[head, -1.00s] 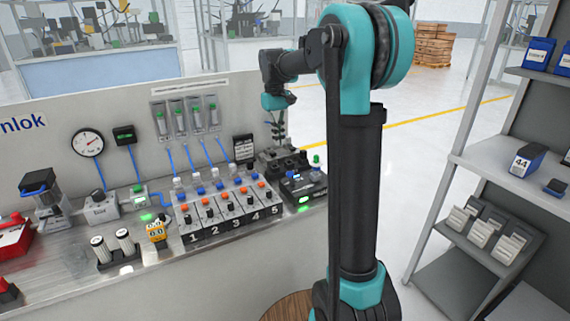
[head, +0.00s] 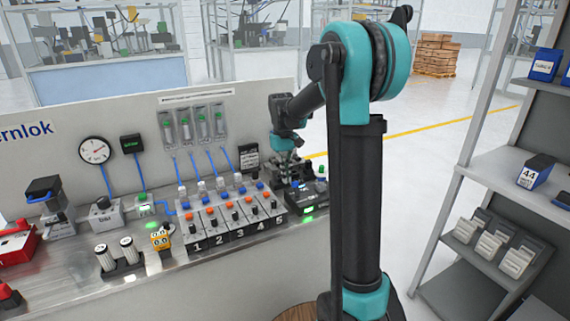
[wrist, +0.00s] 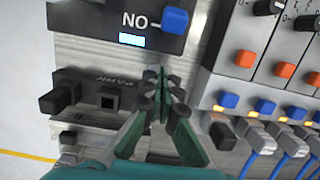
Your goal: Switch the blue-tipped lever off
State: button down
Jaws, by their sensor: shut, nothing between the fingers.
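In the wrist view a blue block-shaped tip (wrist: 175,20) stands on a dark box (wrist: 95,22), beside a mark that reads ON upside down. A small display on that box is lit pale blue. My gripper (wrist: 162,78) is shut and empty. In the picture its fingertips lie below the blue tip, apart from it, above a dark fixture marked PARK (wrist: 95,92). In the head view my gripper (head: 286,160) is over the bench's right end.
Numbered modules with orange knobs (wrist: 245,58) and blue knobs (wrist: 230,100) stand close beside the box. Blue hoses (wrist: 255,160) run from them. A shelf unit (head: 480,165) stands to the right. Open floor lies beyond the bench.

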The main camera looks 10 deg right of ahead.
aim_at(296, 182)
jog(key=shift+s+d+r, duration=0.25)
jog(key=shift+s+r, duration=0.3)
jog(key=shift+s, duration=0.25)
jog(key=shift+s+d+r, duration=0.25)
jog(key=shift+s+r, duration=0.25)
jog(key=shift+s, duration=0.3)
jog(key=shift+s, duration=0.1)
jog(key=shift+s+r+t, duration=0.1)
jog(key=shift+r+t, duration=0.05)
jog(key=shift+t, duration=0.25)
jog(key=shift+s+d+r+t, duration=0.1)
jog(key=shift+s+r+t, duration=0.1)
jog(key=shift+t, duration=0.1)
jog(key=shift+s+d+r+t+y, duration=0.15)
jog(key=shift+s+t+y, duration=0.15)
jog(key=shift+t, duration=0.2)
jog(key=shift+s+d+r+t+y, duration=0.1)
jog(key=shift+s+t+y, duration=0.15)
jog(key=shift+t, duration=0.25)
jog(key=s+t, duration=0.1)
jog(key=s+t+y, duration=0.1)
jog(key=t, duration=0.1)
jog(key=s+d+t, duration=0.1)
jog(key=shift+r+t+y, duration=0.25)
jog(key=shift+r+t, duration=0.05)
jog(key=shift+a, duration=0.1)
jog(key=shift+r, duration=0.1)
